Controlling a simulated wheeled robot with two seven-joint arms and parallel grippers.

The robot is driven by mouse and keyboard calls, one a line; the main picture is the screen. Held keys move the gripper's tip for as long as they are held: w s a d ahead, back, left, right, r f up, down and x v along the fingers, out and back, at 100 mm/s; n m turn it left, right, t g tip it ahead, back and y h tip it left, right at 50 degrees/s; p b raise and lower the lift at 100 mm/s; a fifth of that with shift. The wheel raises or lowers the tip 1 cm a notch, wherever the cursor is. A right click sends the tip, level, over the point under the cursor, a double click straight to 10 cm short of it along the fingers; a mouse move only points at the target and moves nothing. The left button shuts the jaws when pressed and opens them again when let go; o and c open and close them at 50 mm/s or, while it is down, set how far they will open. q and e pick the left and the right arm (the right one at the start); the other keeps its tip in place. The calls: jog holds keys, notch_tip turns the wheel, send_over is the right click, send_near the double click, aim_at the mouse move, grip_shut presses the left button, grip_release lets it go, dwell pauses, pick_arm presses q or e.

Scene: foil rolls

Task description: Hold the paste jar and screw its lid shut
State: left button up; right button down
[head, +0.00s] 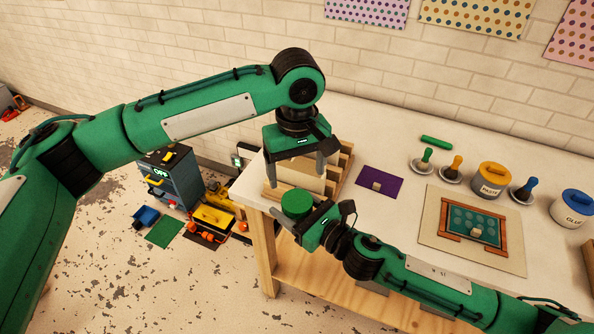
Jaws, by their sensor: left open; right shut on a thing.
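A round green-topped thing (296,203), seen from above, is held in my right gripper (298,213) at the table's front-left edge. It looks like a lidded jar, but its sides and any label are hidden. My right gripper is shut on it. My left gripper (296,172) is open and empty, pointing down above the green top, with a gap between them.
A wooden rack (343,163) stands close behind my grippers. A purple mat (379,182) and a board with a green panel (472,228) lie to the right. Several coloured-handled stampers and a blue-lidded GLUE jar (574,208) stand at the back right.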

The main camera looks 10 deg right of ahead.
aim_at(297, 200)
pick_arm(q)
jog(key=shift+f, duration=4.05)
jog(key=c, duration=1)
jog(key=shift+m, duration=1.8)
jog(key=o, duration=1.1)
jog(key=shift+c, duration=0.2)
jog(key=shift+r, duration=0.1)
